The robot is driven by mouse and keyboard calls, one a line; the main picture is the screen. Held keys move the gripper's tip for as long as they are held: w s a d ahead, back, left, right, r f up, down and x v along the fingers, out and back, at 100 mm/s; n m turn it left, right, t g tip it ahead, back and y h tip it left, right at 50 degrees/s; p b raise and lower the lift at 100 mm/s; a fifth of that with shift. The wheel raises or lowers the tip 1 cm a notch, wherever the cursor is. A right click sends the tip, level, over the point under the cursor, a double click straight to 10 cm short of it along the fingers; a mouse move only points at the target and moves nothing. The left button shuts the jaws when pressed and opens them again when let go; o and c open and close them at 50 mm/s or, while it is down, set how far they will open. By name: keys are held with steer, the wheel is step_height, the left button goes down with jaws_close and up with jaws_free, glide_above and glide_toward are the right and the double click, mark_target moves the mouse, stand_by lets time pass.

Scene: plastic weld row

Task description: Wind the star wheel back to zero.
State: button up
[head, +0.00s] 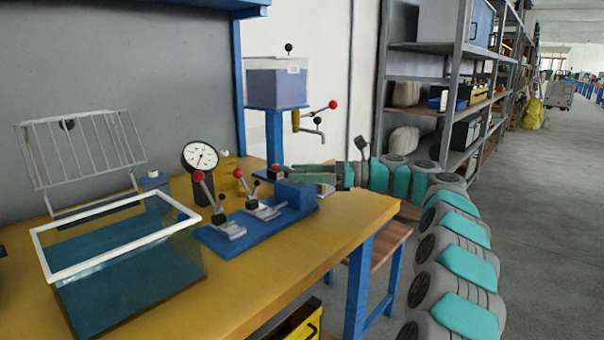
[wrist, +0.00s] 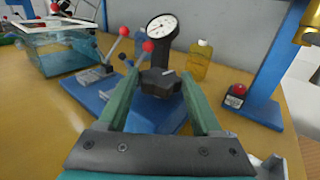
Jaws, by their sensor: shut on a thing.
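The star wheel (wrist: 160,82) is a dark lobed knob with a pale mark on top, in the middle of the wrist view. It sits at the end of a blue block (wrist: 150,117), which also shows in the head view (head: 296,194). My gripper (wrist: 159,86) is shut on the star wheel, one green finger on each side. In the head view my gripper (head: 292,173) reaches in from the right, and I cannot make out the wheel there. A round dial gauge (head: 200,158) with a red needle stands behind; its reading is too small to tell.
Red-knobbed levers (head: 240,185) stand on the blue base left of my gripper. A glass tank (head: 125,270) with a white rim stands at the left. A red button box (wrist: 236,94) and blue post (head: 274,140) are close by. The yellow bench front (head: 290,260) is clear.

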steer(key=shift+w+f+n+g, duration=0.2)
steer(key=shift+n+g, duration=0.4)
steer(key=shift+g, duration=0.4)
steer(key=shift+s+a+r+n+g, duration=0.15)
steer(key=shift+n+g, duration=0.25)
steer(key=shift+g, duration=0.2)
steer(key=o, duration=1.4)
